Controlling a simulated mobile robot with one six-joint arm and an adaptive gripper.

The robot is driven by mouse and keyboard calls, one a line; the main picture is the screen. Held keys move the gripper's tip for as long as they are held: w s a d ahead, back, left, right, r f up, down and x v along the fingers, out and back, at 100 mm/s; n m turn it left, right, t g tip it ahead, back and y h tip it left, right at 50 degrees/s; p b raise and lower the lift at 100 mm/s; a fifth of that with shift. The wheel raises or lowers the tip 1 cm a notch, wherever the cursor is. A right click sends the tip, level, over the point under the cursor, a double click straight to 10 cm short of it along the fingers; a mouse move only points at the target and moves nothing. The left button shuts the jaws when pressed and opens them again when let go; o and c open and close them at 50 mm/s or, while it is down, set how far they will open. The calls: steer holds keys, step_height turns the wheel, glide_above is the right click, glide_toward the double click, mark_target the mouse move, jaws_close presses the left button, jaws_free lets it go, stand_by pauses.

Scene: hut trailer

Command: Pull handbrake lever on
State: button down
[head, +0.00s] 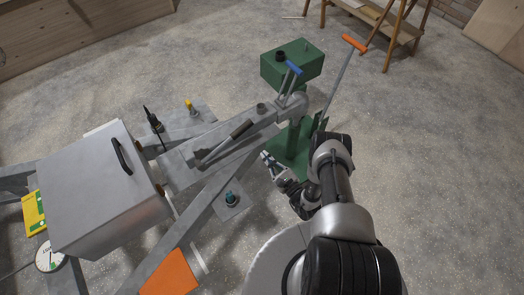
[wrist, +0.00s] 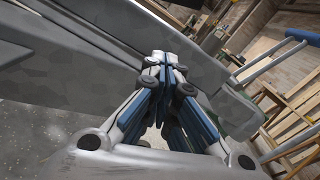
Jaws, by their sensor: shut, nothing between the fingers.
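The handbrake lever (head: 223,143) is a grey bar with a black grip (head: 241,128), lying at a low slant along the top of the grey trailer drawbar (head: 185,165). My gripper (head: 267,158) is beside the drawbar on its right, in front of the green post, apart from the lever. In the wrist view my gripper (wrist: 163,58) has its fingers together with nothing between them. A large grey beam (wrist: 60,65) fills the area behind the fingers. I cannot make out the lever's grip in the wrist view.
A blue-handled lever (head: 294,68) stands at the coupling, by a green box (head: 291,64) and an orange-handled bar (head: 354,44). A grey box (head: 95,190) with a black handle sits at left. An easel-like wooden stand (head: 395,35) is behind. Open floor lies right.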

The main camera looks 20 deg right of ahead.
steer(key=b+x, duration=0.2)
steer(key=x, duration=0.7)
steer(key=shift+a+f, duration=0.1)
steer(key=r, duration=0.2)
steer(key=shift+s+a+r, duration=0.1)
steer(key=shift+a+r, duration=0.25)
steer(key=shift+a, duration=0.05)
steer(key=shift+a+r, duration=0.25)
steer(key=shift+r, duration=0.3)
